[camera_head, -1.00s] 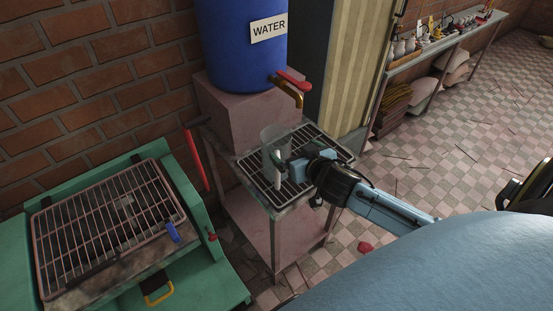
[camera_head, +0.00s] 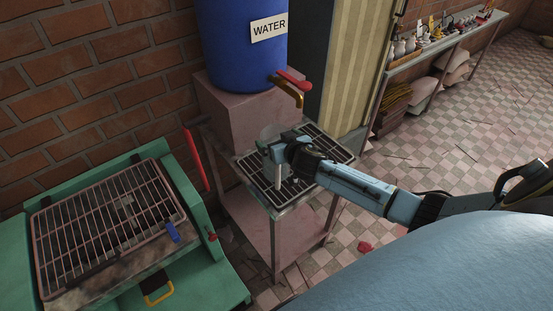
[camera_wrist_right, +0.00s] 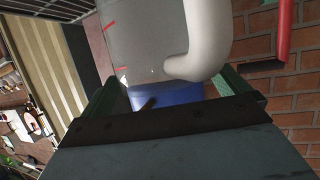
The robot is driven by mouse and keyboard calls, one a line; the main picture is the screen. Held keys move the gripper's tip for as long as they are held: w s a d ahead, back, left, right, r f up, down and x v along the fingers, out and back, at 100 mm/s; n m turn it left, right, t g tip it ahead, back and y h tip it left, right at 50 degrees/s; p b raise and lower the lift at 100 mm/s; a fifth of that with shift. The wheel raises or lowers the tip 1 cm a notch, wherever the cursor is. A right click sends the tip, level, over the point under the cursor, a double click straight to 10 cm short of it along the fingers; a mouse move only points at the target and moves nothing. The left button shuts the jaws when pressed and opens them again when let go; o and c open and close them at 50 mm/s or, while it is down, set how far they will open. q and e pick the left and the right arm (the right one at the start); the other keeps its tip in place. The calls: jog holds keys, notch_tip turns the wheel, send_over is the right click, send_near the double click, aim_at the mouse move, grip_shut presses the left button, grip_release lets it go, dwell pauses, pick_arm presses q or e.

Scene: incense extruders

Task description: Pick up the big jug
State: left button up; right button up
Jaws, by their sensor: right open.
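The big jug (camera_head: 271,131) is a translucent grey vessel on the black grate (camera_head: 318,142) below the brass tap. In the head view my right gripper (camera_head: 274,152) is in front of it and hides most of it. In the right wrist view the jug (camera_wrist_right: 145,40) shows red marks on its wall and a thick white handle (camera_wrist_right: 205,35). There my right gripper (camera_wrist_right: 180,88) is open, its green fingers apart, with the jug and handle ahead of and between them. Whether the fingers touch the jug cannot be told. My left gripper is not in view.
A blue water barrel (camera_head: 240,45) with a brass tap (camera_head: 290,92) and red lever stands on a pink block (camera_head: 240,110) behind the grate. A green grill unit (camera_head: 205,270) is at left. A shelf of small items (camera_head: 425,45) is at back right.

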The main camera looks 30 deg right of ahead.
jog(key=shift+w+f, duration=0.15)
jog(key=shift+w, duration=0.2)
jog(key=c, duration=1.1)
jog(key=shift+c, duration=0.2)
